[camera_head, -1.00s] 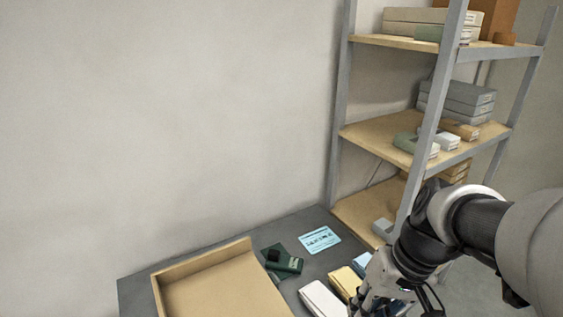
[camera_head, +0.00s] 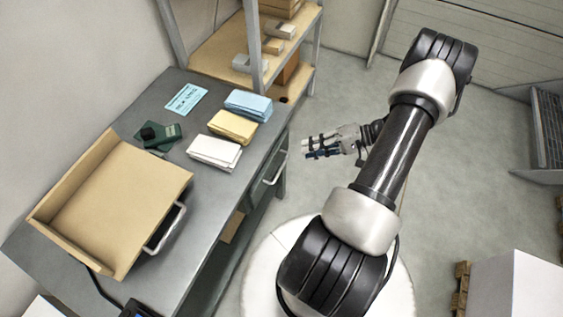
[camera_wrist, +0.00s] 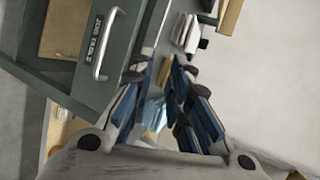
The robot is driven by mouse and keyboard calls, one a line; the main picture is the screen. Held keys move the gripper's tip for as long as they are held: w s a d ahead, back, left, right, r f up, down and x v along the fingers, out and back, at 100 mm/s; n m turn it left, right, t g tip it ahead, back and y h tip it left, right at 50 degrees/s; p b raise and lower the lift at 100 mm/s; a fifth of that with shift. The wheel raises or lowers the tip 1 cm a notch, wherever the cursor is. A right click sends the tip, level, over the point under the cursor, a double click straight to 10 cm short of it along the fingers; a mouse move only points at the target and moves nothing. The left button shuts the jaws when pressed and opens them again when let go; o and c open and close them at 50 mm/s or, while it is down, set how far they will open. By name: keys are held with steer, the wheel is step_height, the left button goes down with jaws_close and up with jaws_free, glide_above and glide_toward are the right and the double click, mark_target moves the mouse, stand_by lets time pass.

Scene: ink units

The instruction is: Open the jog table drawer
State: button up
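The grey jog table (camera_head: 185,100) stands at the left in the head view. Its drawer front (camera_head: 268,172) has a metal bar handle (camera_head: 278,168) on the side facing my arm, and it looks shut. In the wrist view the drawer front (camera_wrist: 122,45) bears a "JOG TABLE" label (camera_wrist: 98,32) beside the handle (camera_wrist: 106,45). My gripper (camera_head: 306,148) is to the right of the drawer, apart from the handle. In the wrist view its two blue-padded fingers (camera_wrist: 160,85) are spread, with nothing visible between them.
White (camera_head: 214,151), yellow (camera_head: 233,126) and blue (camera_head: 248,104) paper stacks lie on the tabletop. A tan tray (camera_head: 115,195) with a handle lies nearer. A shelf rack (camera_head: 225,50) stands behind the table. Open floor lies around my arm; pallets (camera_head: 460,285) are at lower right.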

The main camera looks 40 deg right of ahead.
steer(key=s+d+f+m+t+h, duration=0.1)
steer(key=s+f+m+t+h, duration=0.15)
steer(key=f, duration=0.35)
steer(key=s+d+f+m+t+h, duration=0.1)
steer(key=s+d+f+m+t, duration=0.1)
steer(key=s+f+t, duration=0.3)
steer(key=g+b, duration=0.2)
steer(key=b, duration=0.1)
glide_toward(283, 163)
steer(key=shift+n, duration=0.25)
steer(key=x, duration=1)
steer(key=shift+d+f, duration=0.1)
steer(key=shift+f, duration=0.2)
jaws_close()
